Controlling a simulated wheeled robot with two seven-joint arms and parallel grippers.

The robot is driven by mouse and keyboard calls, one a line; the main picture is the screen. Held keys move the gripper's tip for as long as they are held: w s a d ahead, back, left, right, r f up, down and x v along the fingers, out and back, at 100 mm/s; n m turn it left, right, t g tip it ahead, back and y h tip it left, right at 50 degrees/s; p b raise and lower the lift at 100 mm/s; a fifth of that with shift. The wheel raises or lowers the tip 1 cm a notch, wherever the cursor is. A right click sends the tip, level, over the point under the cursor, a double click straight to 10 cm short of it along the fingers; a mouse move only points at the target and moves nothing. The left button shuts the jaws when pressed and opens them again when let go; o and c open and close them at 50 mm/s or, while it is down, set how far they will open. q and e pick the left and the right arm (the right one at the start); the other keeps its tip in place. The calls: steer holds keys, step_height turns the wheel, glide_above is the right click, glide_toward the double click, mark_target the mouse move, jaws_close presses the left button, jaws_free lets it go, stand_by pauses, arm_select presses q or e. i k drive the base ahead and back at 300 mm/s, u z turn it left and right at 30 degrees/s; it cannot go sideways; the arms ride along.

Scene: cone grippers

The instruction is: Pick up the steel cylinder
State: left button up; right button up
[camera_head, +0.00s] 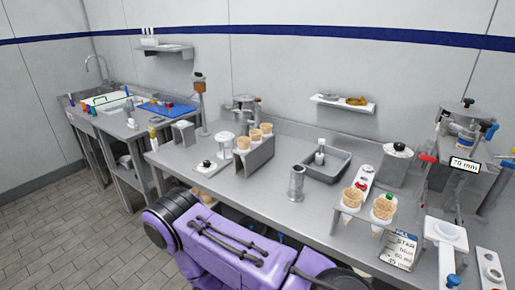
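The steel cylinder (297,184) stands upright on the grey steel counter (255,196), near its front edge and left of the middle of the counter's right part. It has a wider foot, and nothing touches it. A purple link of my own arm fills the bottom middle of the view, in front of the counter and below the cylinder. Neither of my grippers shows, so I cannot see their fingers or what they hold.
A steel tray (341,171) with a bottle lies behind the cylinder to the right. A holder with cones (345,207) stands to the right, another cone stand (254,160) to the left. A white dish with a black knob (207,168) lies further left. Counter around the cylinder is bare.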

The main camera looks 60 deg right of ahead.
mark_target(295, 194)
steer(key=i, duration=2.45)
steer(key=z, duration=3.75)
